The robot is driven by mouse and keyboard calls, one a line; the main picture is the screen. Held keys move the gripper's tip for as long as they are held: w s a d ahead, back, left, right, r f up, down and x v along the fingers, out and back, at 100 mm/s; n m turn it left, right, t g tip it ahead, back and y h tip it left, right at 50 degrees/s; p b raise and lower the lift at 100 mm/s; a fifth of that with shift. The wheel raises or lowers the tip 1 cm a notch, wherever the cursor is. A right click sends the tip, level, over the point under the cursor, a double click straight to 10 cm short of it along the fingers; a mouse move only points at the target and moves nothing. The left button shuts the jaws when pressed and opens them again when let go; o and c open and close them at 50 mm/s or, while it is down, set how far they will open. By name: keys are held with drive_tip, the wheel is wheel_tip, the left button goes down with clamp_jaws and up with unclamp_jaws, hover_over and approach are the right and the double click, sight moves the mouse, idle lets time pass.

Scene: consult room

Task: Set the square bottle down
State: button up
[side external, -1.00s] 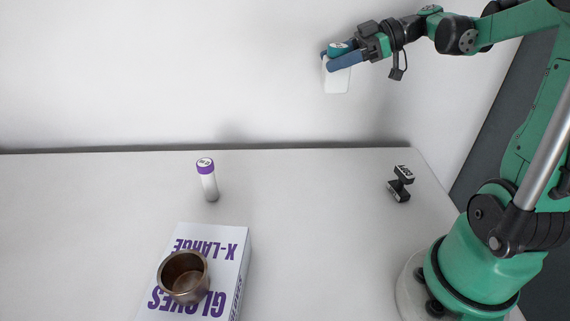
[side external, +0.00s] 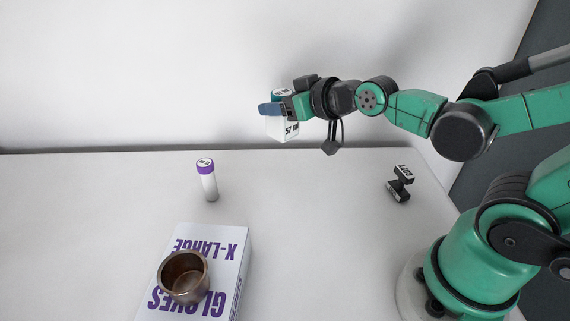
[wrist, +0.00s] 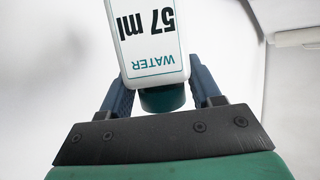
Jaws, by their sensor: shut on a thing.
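The square bottle (side external: 284,127) is white with a teal cap and hangs in the air above the back part of the table. In the wrist view the bottle (wrist: 150,42) shows a label reading "WATER" and "57 ml", with its teal cap toward my palm. My gripper (side external: 273,108) is shut on the bottle near its cap. In the wrist view its two blue fingers stand on either side of the bottle. The bottle is roughly upright, cap up, and touches nothing below.
A white table (side external: 310,240) has free room in its middle. A purple-capped tube (side external: 207,180) stands at the left. A metal cup (side external: 185,275) sits on a glove box (side external: 232,258) at the front left. A small black object (side external: 400,184) stands near my base.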

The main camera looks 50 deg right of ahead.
drive_tip(key=shift+s+a+r, duration=0.1)
drive_tip(key=shift+a+r, duration=0.1)
drive_tip(key=shift+a, duration=0.15)
drive_tip(key=shift+d+f, duration=0.3)
drive_tip(key=shift+d, duration=0.05)
drive_tip(key=s+d+f+m+g+h, duration=0.1)
drive_tip(key=d+f+m+g+h, duration=0.25)
drive_tip(key=d+m+h, duration=0.35)
drive_tip(key=s+d+f+m+g+h, duration=0.1)
drive_tip(key=d+f+m+g+h, duration=0.35)
drive_tip(key=d, duration=0.45)
drive_tip(key=s+d+r+m+g+y, duration=0.2)
drive_tip(key=s+d+m+g, duration=0.7)
drive_tip(key=m+g, duration=0.6)
drive_tip(key=shift+m, duration=0.25)
drive_tip(key=shift+s+a+f, duration=0.1)
drive_tip(key=shift+f, duration=1)
drive_tip(key=shift+s+a+f, duration=0.1)
drive_tip(key=shift+s+f, duration=0.05)
drive_tip(key=shift+f, duration=1)
drive_tip(key=shift+s+a+f, duration=0.1)
drive_tip(key=shift+f, duration=1)
drive_tip(key=shift+f, duration=0.5)
